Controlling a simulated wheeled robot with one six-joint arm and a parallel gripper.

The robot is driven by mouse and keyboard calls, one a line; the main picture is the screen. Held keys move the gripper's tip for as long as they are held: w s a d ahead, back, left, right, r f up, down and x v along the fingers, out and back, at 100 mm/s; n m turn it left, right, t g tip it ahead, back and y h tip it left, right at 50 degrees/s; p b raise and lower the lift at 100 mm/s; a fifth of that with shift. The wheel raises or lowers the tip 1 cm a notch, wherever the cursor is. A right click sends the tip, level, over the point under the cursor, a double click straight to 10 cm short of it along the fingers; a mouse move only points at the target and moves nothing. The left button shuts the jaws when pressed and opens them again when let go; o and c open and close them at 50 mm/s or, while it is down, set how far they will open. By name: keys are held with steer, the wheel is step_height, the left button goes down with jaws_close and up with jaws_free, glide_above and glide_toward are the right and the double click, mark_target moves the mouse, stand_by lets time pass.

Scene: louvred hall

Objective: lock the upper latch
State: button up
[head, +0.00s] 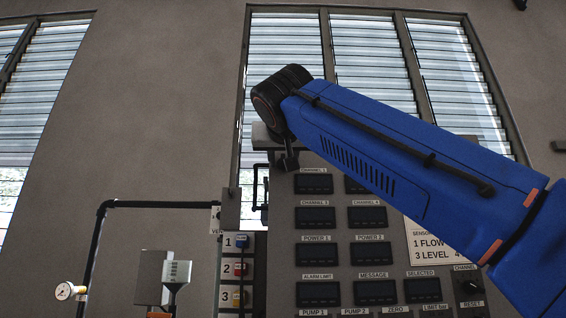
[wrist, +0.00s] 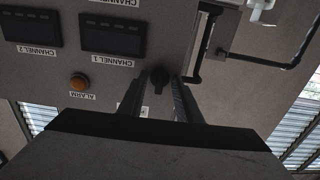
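A small dark rounded knob or handle (wrist: 159,79) stands on the grey panel in the upside-down wrist view; I cannot tell for sure whether it is the upper latch. My gripper (wrist: 163,85) has its two fingers apart, one on each side of this knob. Small gaps seem to show between fingers and knob, and contact is not clear. A label beside it is partly hidden by a finger. In the head view my gripper (head: 288,160) is at the panel's upper left corner, and my wrist hides most of that spot.
The grey control panel (head: 280,230) carries several dark displays and an orange alarm lamp (wrist: 79,82). A black pipe (head: 150,204) with a gauge (head: 66,291) runs on the left. Numbered switches (head: 238,268) stand beside the panel. Louvred windows (head: 372,60) are behind.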

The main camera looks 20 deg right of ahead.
steer(key=v, duration=0.7)
stand_by(0.4)
steer(key=shift+s+r, duration=0.1)
steer(key=shift+s, duration=0.05)
steer(key=v, duration=1.7)
stand_by(1.1)
steer(key=shift+s, duration=0.1)
